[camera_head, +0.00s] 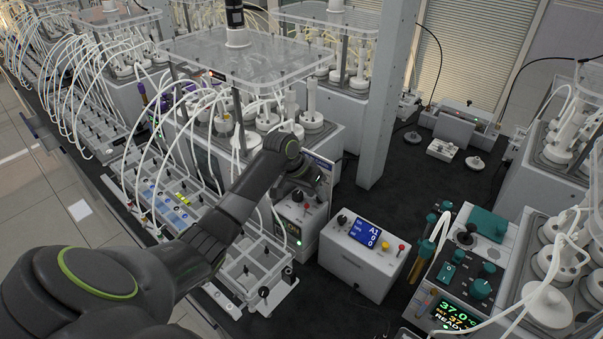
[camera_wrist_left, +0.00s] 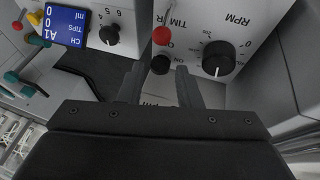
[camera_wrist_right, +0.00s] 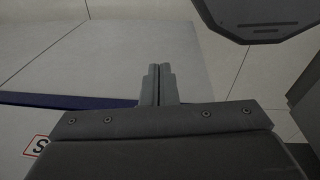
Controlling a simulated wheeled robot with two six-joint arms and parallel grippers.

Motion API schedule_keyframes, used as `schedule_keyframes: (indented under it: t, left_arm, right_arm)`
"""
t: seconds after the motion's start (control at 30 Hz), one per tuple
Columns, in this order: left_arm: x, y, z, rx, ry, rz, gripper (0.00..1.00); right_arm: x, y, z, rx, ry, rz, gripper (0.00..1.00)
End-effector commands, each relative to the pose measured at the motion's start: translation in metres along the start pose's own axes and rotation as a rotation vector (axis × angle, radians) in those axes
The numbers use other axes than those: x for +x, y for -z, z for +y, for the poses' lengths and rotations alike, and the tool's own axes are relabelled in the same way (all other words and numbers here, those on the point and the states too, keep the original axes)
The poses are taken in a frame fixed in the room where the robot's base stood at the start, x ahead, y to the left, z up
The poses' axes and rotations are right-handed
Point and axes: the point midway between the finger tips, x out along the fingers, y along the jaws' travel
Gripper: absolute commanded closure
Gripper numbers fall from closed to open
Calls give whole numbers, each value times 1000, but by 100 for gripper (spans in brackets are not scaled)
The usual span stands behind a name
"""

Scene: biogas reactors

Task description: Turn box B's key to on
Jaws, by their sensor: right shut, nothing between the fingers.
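A white control box (camera_head: 312,222) with a red button and a black knob stands at the middle of the head view. My left gripper (camera_head: 308,185) is over its top, its fingertips hard to make out there. In the left wrist view the left gripper (camera_wrist_left: 158,78) is open. A small black round control (camera_wrist_left: 160,65) beside an "ON" label is in line with the gap, at the fingertips; I cannot tell whether they touch. No letter B is readable. My right gripper (camera_wrist_right: 158,75) is shut and empty, over floor.
On the same panel are a red knob (camera_wrist_left: 161,36) and a black RPM dial (camera_wrist_left: 218,58) close by. A white box with a blue display (camera_head: 365,233) stands to the right. Tubes and clear racks (camera_head: 245,270) crowd the left. Dark bench top (camera_head: 415,180) is free behind.

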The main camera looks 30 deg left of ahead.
Motion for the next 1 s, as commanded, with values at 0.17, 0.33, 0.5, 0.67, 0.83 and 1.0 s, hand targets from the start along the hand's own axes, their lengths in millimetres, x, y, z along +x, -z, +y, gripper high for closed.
schedule_keyframes:
  t: [0.17,0.33,0.5,0.67,0.83,1.0]
  left_arm:
    - [-32,0,-2,5,5,5,69]
    - [-74,0,-2,7,6,4,69]
    - [-115,0,-2,5,6,3,69]
    - [-142,1,-1,3,3,2,69]
    - [-157,1,0,2,0,-1,69]
    - [-161,1,1,2,-1,-2,69]
  right_arm:
    - [13,-2,-1,0,0,0,100]
    - [25,-3,-2,0,0,0,100]
    - [35,-4,-3,0,0,0,100]
    - [41,-5,-4,0,0,0,100]
    - [44,-5,-4,0,0,-1,100]
    - [44,-5,-4,0,1,-1,100]
